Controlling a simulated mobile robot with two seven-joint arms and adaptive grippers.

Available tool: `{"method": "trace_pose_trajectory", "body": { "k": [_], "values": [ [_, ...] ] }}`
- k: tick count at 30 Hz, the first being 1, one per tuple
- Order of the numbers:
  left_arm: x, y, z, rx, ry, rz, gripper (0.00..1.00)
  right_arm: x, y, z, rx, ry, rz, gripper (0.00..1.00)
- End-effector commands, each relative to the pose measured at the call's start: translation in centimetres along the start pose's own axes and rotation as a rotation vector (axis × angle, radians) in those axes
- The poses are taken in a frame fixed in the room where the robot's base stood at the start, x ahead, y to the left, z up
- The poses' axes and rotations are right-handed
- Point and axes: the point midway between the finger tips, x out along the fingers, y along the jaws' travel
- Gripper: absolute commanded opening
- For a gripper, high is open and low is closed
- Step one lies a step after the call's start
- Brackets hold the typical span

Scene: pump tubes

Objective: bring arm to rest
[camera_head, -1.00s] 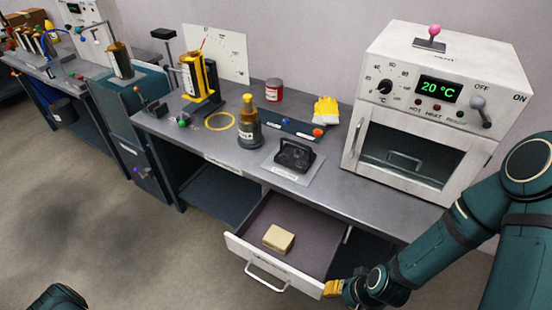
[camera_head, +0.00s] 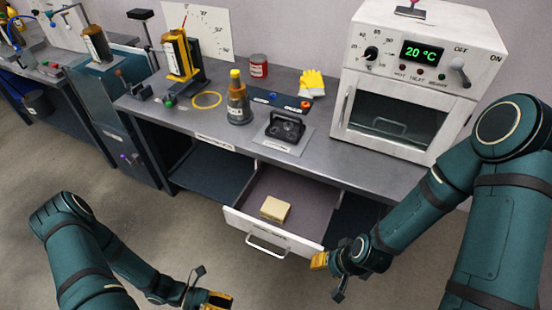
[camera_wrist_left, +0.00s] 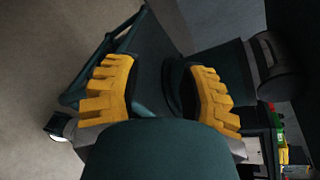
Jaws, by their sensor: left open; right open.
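My right gripper (camera_head: 328,277) is in the head view, just in front of the right corner of the open drawer (camera_head: 250,222). It is open, with nothing seen between its fingers; whether it touches the drawer front is hard to tell. My left gripper (camera_head: 208,297) is low over the floor at the bottom edge, left of the drawer and partly cut off. In the left wrist view its two yellow fingers (camera_wrist_left: 165,95) stand wide apart. Dark teal surfaces show behind and below them, and no held object is seen.
A beige block (camera_head: 275,209) lies in the drawer. The grey bench (camera_head: 205,122) carries a white oven (camera_head: 415,85), a brown bottle (camera_head: 238,100), a black-handled item (camera_head: 286,128) and a yellow glove (camera_head: 312,83). The floor (camera_head: 130,215) in front is clear.

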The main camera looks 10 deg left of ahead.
Motion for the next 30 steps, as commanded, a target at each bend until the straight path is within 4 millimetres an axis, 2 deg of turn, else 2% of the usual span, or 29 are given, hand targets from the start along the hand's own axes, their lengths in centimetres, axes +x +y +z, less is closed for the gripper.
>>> {"method": "trace_pose_trajectory", "body": {
  "k": [3, 8, 12, 15, 18, 21, 23, 30],
  "values": [
    [0.5, -0.7, 1.3, 0.34, 0.312, -0.031, 0.41, 0.0, 0.0, 0.0, 0.001, 0.0, 0.0, 0.47],
    [0.4, -0.5, 4.1, 0.861, 0.678, -0.079, 0.41, 0.0, 0.0, 0.0, 0.0, 0.0, 0.0, 0.47],
    [0.7, -0.2, 8.5, 1.348, 0.935, -0.124, 0.41, 0.0, 0.0, 0.0, 0.0, 0.0, 0.0, 0.47],
    [1.4, -0.4, 12.0, 1.655, 1.061, -0.143, 0.41, 0.0, 0.0, 0.0, 0.0, 0.0, 0.0, 0.47],
    [2.2, -1.0, 14.8, 1.885, 1.139, -0.15, 0.41, 0.0, 0.0, 0.0, 0.0, 0.0, 0.0, 0.47],
    [2.8, -1.5, 16.6, 2.024, 1.18, -0.149, 0.41, 0.0, 0.0, 0.0, 0.0, 0.0, 0.0, 0.47],
    [3.0, -1.7, 17.1, 2.066, 1.19, -0.149, 0.41, 0.0, 0.0, 0.0, 0.0, 0.0, 0.0, 0.47],
    [3.1, -1.7, 17.4, 2.085, 1.196, -0.147, 0.41, 0.0, 0.0, 0.0, 0.0, 0.0, 0.0, 0.47]
  ]
}}
